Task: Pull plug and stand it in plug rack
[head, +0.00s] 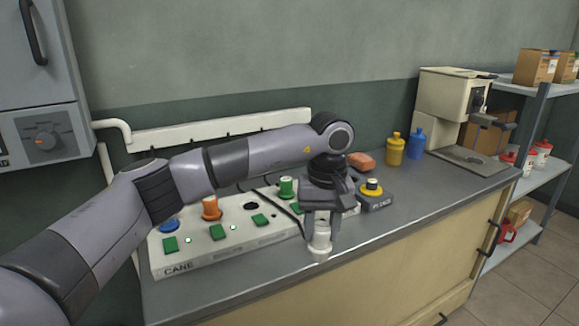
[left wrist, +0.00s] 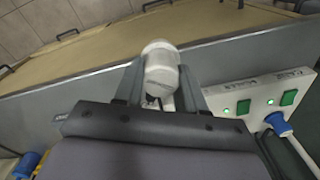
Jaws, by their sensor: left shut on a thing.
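My left gripper (head: 321,222) is shut on a white plug (head: 320,240), which points down near the counter's front edge, right of the socket panel. I cannot tell whether it touches the counter. In the left wrist view the white plug (left wrist: 161,70) sits between the fingers (left wrist: 158,88). The white socket panel (head: 215,255), marked CANE, carries a blue plug (head: 168,226), an orange plug (head: 211,208) and a green plug (head: 286,187). A dark round opening (head: 250,206) shows between the orange and green ones. A dark block (head: 376,201) with a yellow-topped piece (head: 372,187) stands to the right; its label is unreadable.
A reddish block (head: 361,161), a yellow bottle (head: 395,150) and a blue bottle (head: 416,143) stand behind. A beige machine (head: 445,105) is at the counter's right end. The counter (head: 430,185) is clear in front of them. My left arm covers part of the panel.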

